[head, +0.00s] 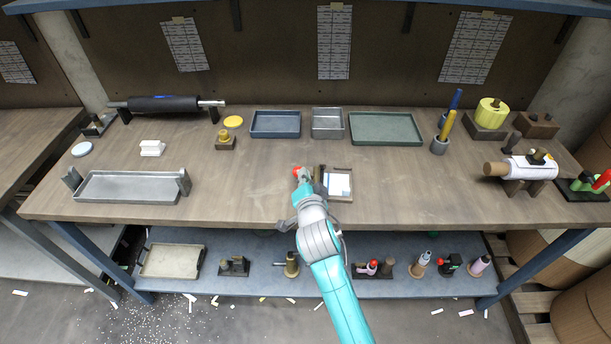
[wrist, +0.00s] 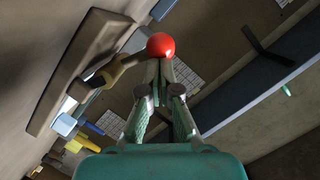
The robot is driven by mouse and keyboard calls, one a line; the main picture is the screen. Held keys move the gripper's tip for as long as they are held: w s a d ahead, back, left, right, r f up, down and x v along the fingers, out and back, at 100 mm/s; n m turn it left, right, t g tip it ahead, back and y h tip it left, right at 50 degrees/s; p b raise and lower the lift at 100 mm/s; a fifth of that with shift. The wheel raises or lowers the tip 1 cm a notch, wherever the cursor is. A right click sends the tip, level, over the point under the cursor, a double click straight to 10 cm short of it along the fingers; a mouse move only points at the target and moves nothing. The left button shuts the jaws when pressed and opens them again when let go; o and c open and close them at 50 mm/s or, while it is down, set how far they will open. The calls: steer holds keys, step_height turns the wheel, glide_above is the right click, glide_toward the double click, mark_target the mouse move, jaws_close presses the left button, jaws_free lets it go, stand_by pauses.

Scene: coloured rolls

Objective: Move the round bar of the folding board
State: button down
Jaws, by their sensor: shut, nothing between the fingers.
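The folding board (head: 341,199), small with a white and blue face, lies mid-table; I take it to be the brown slab (wrist: 62,88) in the wrist view. A short brown bar (wrist: 120,68) sticks out from the slab towards a red ball (wrist: 160,45), which also shows in the head view (head: 297,170). I take this bar to be the round bar. My gripper (head: 303,178) is at the board's left side. In the wrist view its fingers (wrist: 163,68) are together, with their tips right at the ball; touching or just apart, I cannot tell. Nothing is between them.
Behind are a blue tray (head: 275,134), a metal tray (head: 327,134) and a green tray (head: 385,143). A long metal tray (head: 130,200) stands left. A white roll on a stand (head: 520,168) stands right. The table between the board and that roll is clear.

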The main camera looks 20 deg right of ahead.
steer(key=shift+w+a+f+n+g+h, duration=0.2)
steer(key=shift+a+f+n+g+h, duration=0.25)
steer(key=shift+n, duration=0.45)
steer(key=shift+w+a+f+n+h, duration=0.1)
steer(key=shift+a+f+n+h, duration=0.1)
steer(key=shift+f+n, duration=0.3)
steer(key=shift+w+a+f+n+h, duration=0.1)
steer(key=shift+a+f+n+h, duration=0.1)
steer(key=shift+f+n, duration=0.3)
steer(key=shift+r, duration=0.15)
